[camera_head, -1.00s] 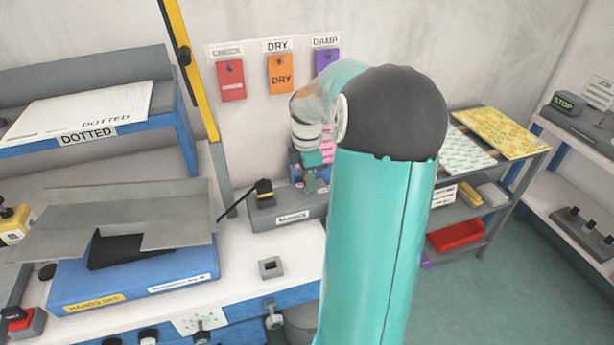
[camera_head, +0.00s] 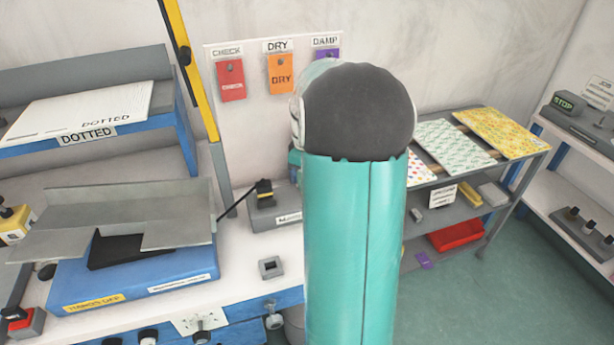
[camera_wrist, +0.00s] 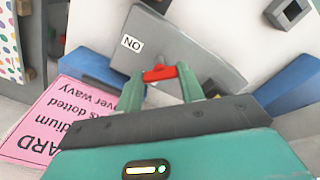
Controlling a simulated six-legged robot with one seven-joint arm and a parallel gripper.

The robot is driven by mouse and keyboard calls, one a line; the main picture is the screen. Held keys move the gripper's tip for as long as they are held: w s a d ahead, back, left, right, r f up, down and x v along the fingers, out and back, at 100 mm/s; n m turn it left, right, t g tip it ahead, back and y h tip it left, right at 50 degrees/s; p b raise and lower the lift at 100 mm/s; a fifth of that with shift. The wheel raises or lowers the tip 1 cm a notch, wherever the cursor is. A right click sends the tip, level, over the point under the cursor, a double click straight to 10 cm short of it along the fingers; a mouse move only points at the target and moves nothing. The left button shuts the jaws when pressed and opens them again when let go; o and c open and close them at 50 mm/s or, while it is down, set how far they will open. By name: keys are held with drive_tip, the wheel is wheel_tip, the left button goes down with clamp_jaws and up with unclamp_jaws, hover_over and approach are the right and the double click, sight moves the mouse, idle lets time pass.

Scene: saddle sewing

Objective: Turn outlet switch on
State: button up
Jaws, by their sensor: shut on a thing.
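The outlet is a grey box (camera_head: 268,217) on the white bench in the head view, with a black and yellow plug (camera_head: 263,190) on its left end. My arm covers its right end. In the wrist view the grey box (camera_wrist: 185,42) carries a white "ON" label (camera_wrist: 132,43), upside down there. A small red switch (camera_wrist: 153,73) is at the near edge of the box. My gripper (camera_wrist: 160,78) has its two green fingers on either side of the red switch and is shut on it. My gripper is hidden behind my arm in the head view.
A pink card (camera_wrist: 65,125) lies beside my gripper in the wrist view. A small grey square ring (camera_head: 271,268) sits on the bench. A blue sewing fixture (camera_head: 130,280) stands left. Shelves with patterned sheets (camera_head: 455,143) and a red tray (camera_head: 455,236) stand right.

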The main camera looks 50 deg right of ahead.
drive_tip(key=m, duration=0.4)
drive_tip(key=shift+m, duration=2.3)
drive_tip(key=o, duration=1)
drive_tip(key=shift+r, duration=0.15)
wheel_tip(320, 180, up, 14)
drive_tip(key=shift+f, duration=0.2)
